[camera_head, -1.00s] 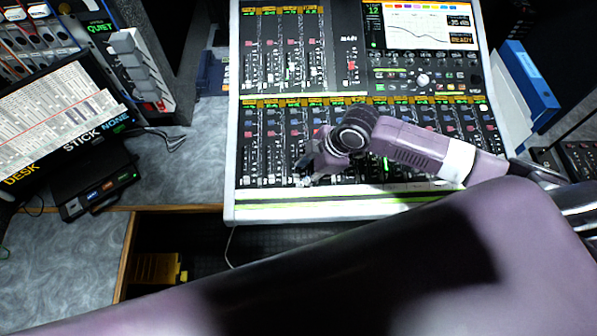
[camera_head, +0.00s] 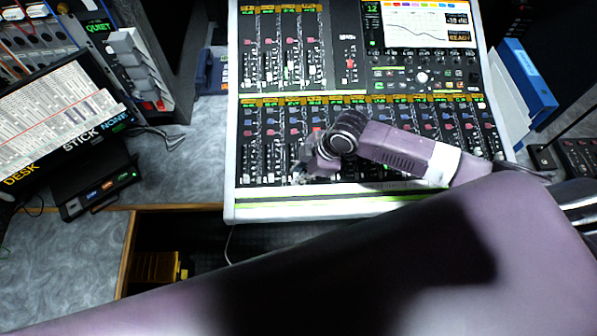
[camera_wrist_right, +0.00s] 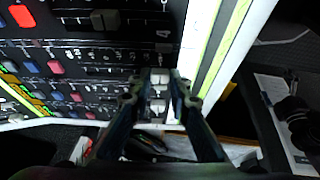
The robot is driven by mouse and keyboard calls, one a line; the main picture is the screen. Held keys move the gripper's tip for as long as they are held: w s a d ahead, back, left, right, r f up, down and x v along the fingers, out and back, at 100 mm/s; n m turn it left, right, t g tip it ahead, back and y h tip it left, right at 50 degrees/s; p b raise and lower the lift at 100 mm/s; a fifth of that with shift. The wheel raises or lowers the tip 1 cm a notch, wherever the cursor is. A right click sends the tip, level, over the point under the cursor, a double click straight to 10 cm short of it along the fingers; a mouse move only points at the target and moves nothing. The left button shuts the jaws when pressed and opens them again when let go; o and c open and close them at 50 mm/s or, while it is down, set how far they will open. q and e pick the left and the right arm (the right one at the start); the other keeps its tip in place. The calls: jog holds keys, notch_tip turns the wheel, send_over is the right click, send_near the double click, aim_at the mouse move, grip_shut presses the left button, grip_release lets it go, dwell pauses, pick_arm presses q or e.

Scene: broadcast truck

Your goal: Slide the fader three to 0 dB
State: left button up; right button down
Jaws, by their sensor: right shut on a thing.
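The mixing console (camera_head: 300,212) fills the middle of the head view, with faders along its lower section. My right gripper (camera_head: 305,174) is low over the left part of that section and hides the faders beneath it. In the right wrist view, my right gripper (camera_wrist_right: 157,84) has its fingertips close around a small pale cap, apparently fader three (camera_wrist_right: 158,77), in the row beside the one marked 4. More pale caps show between the fingers. The exact fader setting cannot be read. My left gripper is not in view.
The console's screen (camera_head: 428,22) is at the top right. A monitor (camera_head: 55,115) and a small black box (camera_head: 97,190) are on the left desk.

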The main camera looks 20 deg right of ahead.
aim_at(292, 155)
jog(key=w, duration=0.2)
jog(key=w+d+b, duration=0.1)
jog(key=w, duration=0.1)
jog(key=w+d+r, duration=0.1)
jog(key=w, duration=0.2)
jog(key=shift+b, duration=0.4)
jog(key=c, duration=1.8)
grip_release()
jog(key=shift+s, duration=0.1)
jog(key=v, duration=1.2)
